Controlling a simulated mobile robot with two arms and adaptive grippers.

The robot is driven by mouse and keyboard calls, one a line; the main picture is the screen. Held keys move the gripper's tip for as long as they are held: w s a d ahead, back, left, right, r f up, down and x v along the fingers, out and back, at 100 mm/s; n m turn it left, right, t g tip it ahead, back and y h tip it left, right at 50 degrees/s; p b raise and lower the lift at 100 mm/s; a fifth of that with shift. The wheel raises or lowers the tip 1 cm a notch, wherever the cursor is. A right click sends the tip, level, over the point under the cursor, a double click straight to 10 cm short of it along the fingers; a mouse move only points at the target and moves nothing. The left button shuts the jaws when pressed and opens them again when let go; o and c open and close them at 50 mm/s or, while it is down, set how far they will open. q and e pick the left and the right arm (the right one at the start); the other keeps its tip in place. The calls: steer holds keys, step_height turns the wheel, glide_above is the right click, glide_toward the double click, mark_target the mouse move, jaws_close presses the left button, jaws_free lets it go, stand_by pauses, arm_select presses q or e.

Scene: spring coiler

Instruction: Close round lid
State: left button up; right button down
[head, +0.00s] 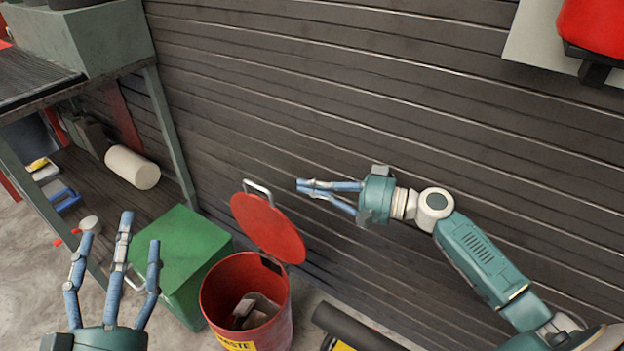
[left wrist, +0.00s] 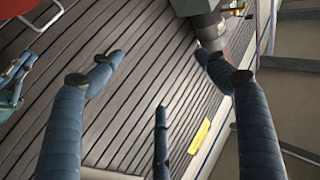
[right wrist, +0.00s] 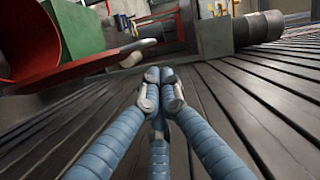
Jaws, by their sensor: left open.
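The round red lid (head: 268,228) stands open and tilted up at the back of the red waste bin (head: 284,322), with a metal handle (head: 258,187) at its upper edge. Grey scraps (head: 256,311) show inside the bin. My right gripper (head: 303,187) is to the right of the handle, apart from it in the picture. In the right wrist view its fingertips (right wrist: 160,88) meet with nothing between them, and the lid (right wrist: 70,68) shows at the left. My left gripper (head: 120,238) is open and empty, left of the bin and in front of the green box.
A green box (head: 178,255) stands directly left of the bin. A workbench (head: 40,88) with a shelf and a white roll (head: 132,167) is at the left. A dark slatted wall (head: 330,90) rises close behind the lid. A dark cylinder (head: 350,328) lies right of the bin.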

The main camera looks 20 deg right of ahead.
arm_select(q)
steer(key=r, duration=0.1)
steer(key=s+r+t, duration=0.1)
steer(key=r+t, duration=0.1)
steer(key=r, duration=0.1)
steer(key=shift+s+r+h+b, duration=0.1)
steer(key=shift+s+h+b, duration=0.2)
steer(key=shift+s+h, duration=0.1)
arm_select(e)
steer(key=x, duration=0.8)
steer(key=shift+w+a, duration=0.2)
